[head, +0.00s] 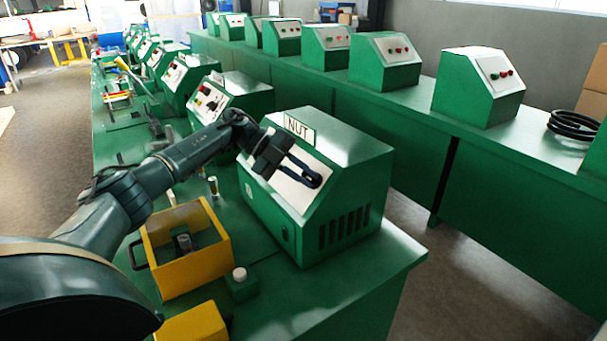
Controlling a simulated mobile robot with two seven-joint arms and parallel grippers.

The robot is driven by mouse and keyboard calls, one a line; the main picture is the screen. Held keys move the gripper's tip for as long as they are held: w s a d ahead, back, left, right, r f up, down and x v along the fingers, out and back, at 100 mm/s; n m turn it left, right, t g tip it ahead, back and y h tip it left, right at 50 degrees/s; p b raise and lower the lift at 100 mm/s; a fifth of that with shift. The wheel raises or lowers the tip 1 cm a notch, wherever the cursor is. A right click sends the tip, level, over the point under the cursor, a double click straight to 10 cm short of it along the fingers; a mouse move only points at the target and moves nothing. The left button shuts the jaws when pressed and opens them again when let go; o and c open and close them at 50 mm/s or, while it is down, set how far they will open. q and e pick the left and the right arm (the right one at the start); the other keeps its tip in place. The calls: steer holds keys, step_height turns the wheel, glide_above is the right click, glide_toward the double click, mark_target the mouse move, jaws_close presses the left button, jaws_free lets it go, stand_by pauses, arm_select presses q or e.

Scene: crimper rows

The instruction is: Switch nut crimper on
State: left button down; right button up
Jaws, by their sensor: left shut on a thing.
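The nut crimper (350,160) is a green box with a sloped white front panel and a sign reading NUT (299,129). It stands on the near end of the green bench. My left gripper (314,180) reaches over the panel from the left, and its fingers are shut on a small dark control, seemingly the switch, at the panel's right side. The fingers and wrist hide much of the panel, so the switch's position cannot be told. My right gripper is not in view.
A yellow bin (188,276) with a dark handle stands on the bench left of the crimper, below my left arm. A small green block with a white button (240,276) is beside it. More green machines (215,95) line this bench and the one behind.

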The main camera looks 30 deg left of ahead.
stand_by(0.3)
arm_select(q)
steer(key=c, duration=1.4)
jaws_free()
steer(key=shift+c, duration=0.2)
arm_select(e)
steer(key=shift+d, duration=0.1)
arm_select(q)
steer(key=shift+a+r, duration=0.1)
steer(key=shift+a, duration=0.15)
steer(key=b+v, duration=0.2)
steer(key=v, duration=1)
steer(key=shift+a+r, duration=0.2)
steer(key=shift+r, duration=0.1)
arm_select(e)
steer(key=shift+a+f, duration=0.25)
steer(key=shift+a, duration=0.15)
arm_select(q)
steer(key=shift+s+f, duration=0.1)
steer(key=shift+s, duration=0.1)
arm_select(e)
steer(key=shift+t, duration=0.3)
